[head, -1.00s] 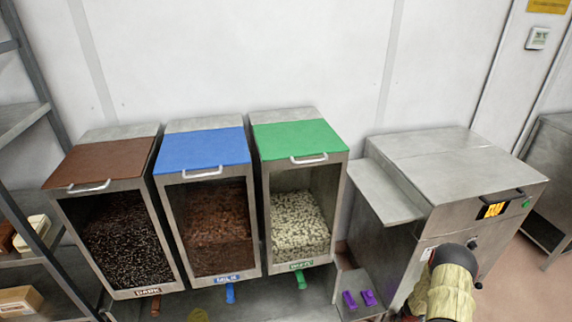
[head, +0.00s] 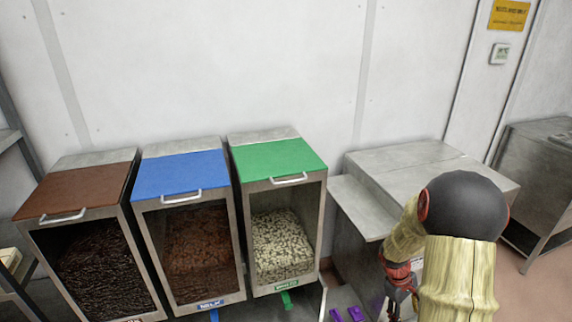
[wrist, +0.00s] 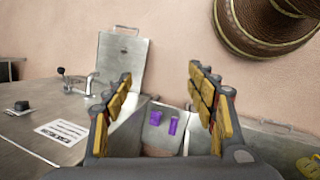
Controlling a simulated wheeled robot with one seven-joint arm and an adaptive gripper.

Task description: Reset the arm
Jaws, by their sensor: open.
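My arm rises at the lower right of the head view, with a dark round joint and pale wrapped links. My gripper (head: 400,290) hangs beside it, in front of the steel machine (head: 405,158), partly hidden by the arm. In the wrist view my gripper (wrist: 160,82) shows two yellow-padded fingers spread wide apart with nothing between them. Beyond the fingers, two purple pieces (wrist: 155,117) lie on a metal surface, apart from the gripper.
Three bins stand left, with brown (head: 78,190), blue (head: 180,173) and green (head: 278,158) lids. In the wrist view, a steel surface with a lever (wrist: 78,82) and label lies left, and a brown ribbed round object (wrist: 265,25) is upper right. A steel table (head: 545,150) stands far right.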

